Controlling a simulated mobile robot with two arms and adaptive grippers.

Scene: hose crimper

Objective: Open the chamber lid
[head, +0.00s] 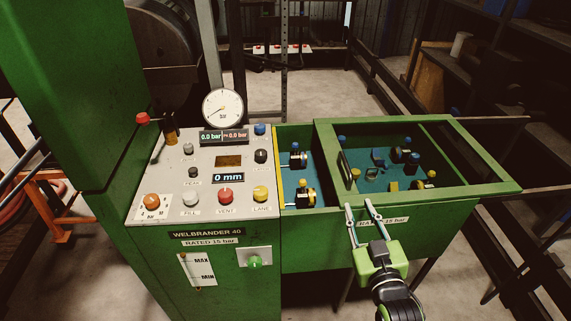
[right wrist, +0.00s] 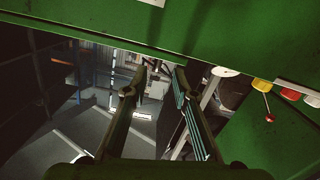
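The chamber is a green trough (head: 310,250) right of the control panel. Its lid, a green frame (head: 417,197) around a large see-through pane, lies flat over the right part. The left part is uncovered and shows fittings inside. A dark upright bar (head: 346,170) shows near the lid's left end; I cannot tell if it is a handle. My right gripper (head: 359,206) is open and empty at the trough's front wall, below the lid's front left corner. In the right wrist view its spread fingers (right wrist: 160,78) point at a green edge. Contact is unclear. My left gripper is out of view.
The control panel (head: 170,205) has several buttons, displays and a round gauge (head: 223,109). A red-knobbed lever (head: 143,118) stands at its back left. A tall green cabinet (head: 70,90) blocks the far left. Shelving (head: 500,70) stands at the right. Open floor lies in front.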

